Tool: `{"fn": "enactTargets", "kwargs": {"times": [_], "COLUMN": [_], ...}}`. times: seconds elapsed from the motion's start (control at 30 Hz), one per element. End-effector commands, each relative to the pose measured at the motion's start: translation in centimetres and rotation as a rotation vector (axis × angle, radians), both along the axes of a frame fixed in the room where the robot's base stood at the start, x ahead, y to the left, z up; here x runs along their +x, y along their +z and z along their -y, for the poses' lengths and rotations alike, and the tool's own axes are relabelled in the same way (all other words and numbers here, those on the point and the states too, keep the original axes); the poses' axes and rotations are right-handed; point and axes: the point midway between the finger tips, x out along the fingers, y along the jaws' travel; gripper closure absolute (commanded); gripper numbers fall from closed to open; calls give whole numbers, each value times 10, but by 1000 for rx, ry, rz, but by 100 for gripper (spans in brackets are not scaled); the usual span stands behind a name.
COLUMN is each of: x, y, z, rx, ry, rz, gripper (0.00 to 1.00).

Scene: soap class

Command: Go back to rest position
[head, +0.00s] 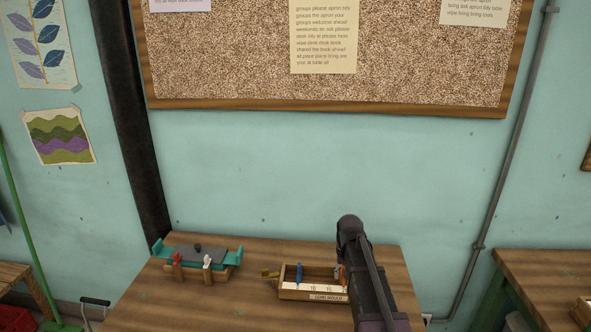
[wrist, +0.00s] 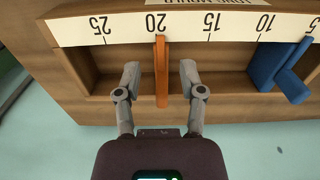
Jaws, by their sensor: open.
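My gripper (wrist: 160,72) is open in the wrist view. Its two grey fingers stand on either side of an orange divider (wrist: 161,88), with a visible gap on each side. The divider stands in a long wooden mould (wrist: 222,84) near the 20 on its white scale (wrist: 80,30). A blue divider (wrist: 278,70) sits between the 10 and the 5, partly tilted. In the head view the mould (head: 290,294) is on the table, with the blue divider (head: 299,273) and the orange divider (head: 341,275). My arm hides the gripper there.
The wooden table (head: 250,272) also holds a grey-topped teal-handled item (head: 202,254) with red and white pegs in front, at the left. A brass-coloured piece (head: 270,274) lies at the mould's left end. A teal wall with a corkboard (head: 250,65) is behind. Another table (head: 545,270) stands right.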

Motion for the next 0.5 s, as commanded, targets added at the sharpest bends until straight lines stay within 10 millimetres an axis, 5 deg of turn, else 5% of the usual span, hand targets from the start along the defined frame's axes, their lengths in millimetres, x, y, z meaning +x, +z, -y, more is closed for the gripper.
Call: {"fn": "enactTargets", "kwargs": {"times": [0.5], "x": [-159], "y": [12], "z": [-28], "rx": [0], "ry": [113], "rz": [0], "gripper": [49]}}
